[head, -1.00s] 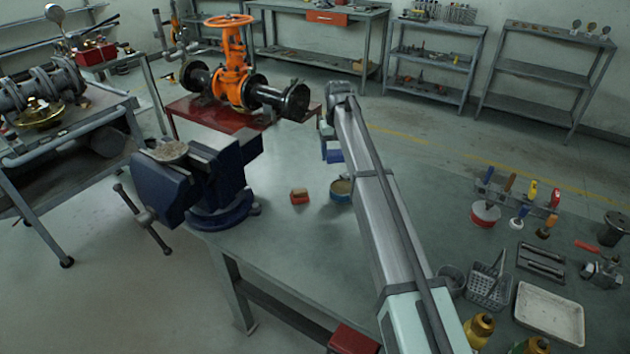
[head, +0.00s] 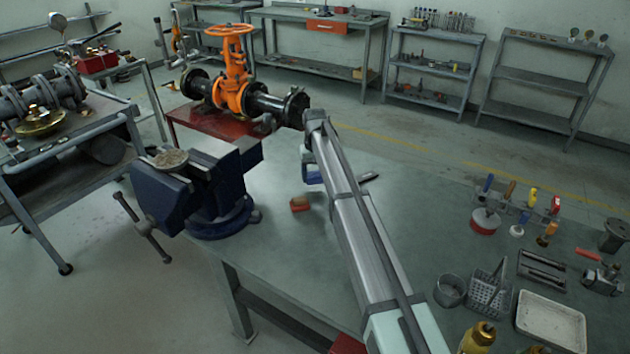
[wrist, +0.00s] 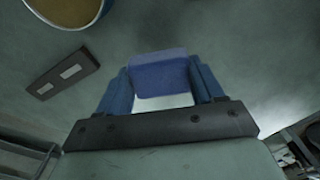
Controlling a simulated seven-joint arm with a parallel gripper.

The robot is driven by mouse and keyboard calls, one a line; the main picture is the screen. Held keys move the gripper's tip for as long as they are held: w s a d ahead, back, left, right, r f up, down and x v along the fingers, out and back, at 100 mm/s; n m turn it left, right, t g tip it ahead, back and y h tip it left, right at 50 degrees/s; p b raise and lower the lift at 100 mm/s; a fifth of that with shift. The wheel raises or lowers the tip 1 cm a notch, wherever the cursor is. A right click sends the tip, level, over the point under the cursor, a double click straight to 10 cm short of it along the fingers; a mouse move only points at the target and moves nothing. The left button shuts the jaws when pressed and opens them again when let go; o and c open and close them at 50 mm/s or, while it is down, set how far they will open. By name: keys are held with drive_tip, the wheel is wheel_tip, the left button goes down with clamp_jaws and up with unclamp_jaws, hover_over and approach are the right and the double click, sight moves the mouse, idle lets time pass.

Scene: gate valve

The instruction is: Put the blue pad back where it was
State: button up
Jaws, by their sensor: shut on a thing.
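My gripper (wrist: 162,95) has blue fingers, and they are shut on the blue pad (wrist: 160,72), a block that spans the gap between them. In the head view the held blue pad (head: 312,177) shows at the far end of my arm, partly hidden by it. It is over the green workbench (head: 275,245), right of the blue vise. I cannot tell how far the pad is above the bench top.
The blue vise (head: 205,190) stands at the bench's left corner. A round tin (wrist: 68,8) and a flat dark plate (wrist: 58,77) lie nearby. The orange gate valve (head: 232,75) stands beyond on a red stand.

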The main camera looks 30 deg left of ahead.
sight(315, 174)
drive_tip(key=shift+f, duration=1.4)
drive_tip(key=shift+f, duration=0.1)
drive_tip(key=o, duration=0.9)
wheel_tip(315, 174, up, 12)
drive_tip(key=shift+r, duration=0.15)
